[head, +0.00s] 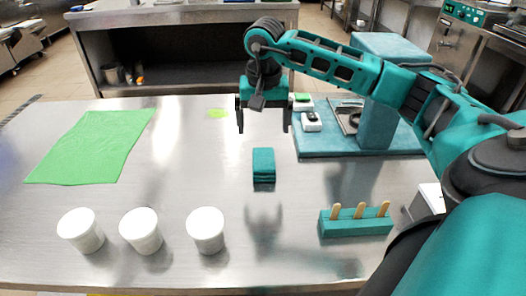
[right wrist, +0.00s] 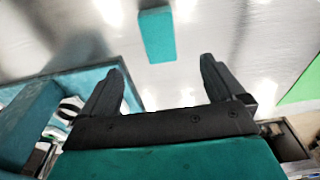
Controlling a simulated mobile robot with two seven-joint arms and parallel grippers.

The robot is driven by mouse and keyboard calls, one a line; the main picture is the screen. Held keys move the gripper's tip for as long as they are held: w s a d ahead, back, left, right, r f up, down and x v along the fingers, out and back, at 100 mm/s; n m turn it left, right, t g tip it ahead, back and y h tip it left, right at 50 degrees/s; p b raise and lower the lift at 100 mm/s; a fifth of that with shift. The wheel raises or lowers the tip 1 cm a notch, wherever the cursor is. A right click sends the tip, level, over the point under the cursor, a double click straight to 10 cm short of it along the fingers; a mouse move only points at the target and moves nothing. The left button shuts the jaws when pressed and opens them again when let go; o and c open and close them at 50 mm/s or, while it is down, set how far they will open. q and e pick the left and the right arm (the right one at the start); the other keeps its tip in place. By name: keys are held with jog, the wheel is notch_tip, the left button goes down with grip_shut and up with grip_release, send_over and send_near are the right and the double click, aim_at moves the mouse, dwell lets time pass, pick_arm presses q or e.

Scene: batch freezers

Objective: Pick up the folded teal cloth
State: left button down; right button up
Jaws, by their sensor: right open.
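The folded teal cloth (head: 264,165) is a small thick rectangle lying on the metal table, near the middle of the head view. It also shows in the right wrist view (right wrist: 157,35), beyond the fingertips. My right gripper (head: 264,128) is open and empty, pointing down above the table, a little behind the cloth in the head view. Its two dark fingers (right wrist: 160,72) stand wide apart in the right wrist view, with the cloth clear of both. My left gripper is not in the head view.
A green mat (head: 92,147) lies at the left. Three white cups (head: 142,231) stand along the front edge. A teal block with wooden sticks (head: 356,224) is at the front right. A teal machine (head: 376,125) stands behind it. Bare table (head: 200,165) surrounds the cloth.

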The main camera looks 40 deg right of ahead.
send_over(264, 157)
jog(key=f, duration=0.4)
jog(key=s+f, duration=0.1)
jog(key=f, duration=0.2)
jog(key=shift+a+b, duration=0.4)
jog(key=shift+w+d+f, duration=0.1)
jog(key=shift+w+f, duration=0.05)
jog(key=shift+f, duration=0.8)
jog(key=shift+w+d+f, duration=0.1)
jog(key=shift+w+f, duration=0.05)
jog(key=shift+f, duration=0.8)
jog(key=shift+w+d+f, duration=0.1)
jog(key=shift+w+f, duration=0.05)
jog(key=shift+f, duration=0.8)
jog(key=shift+c, duration=0.4)
jog(key=shift+r, duration=0.1)
jog(key=c, duration=1)
jog(key=shift+o, duration=0.2)
jog(key=shift+r, duration=0.1)
notch_tip(264, 157, up, 20)
jog(key=p, duration=0.1)
jog(key=shift+p, duration=0.4)
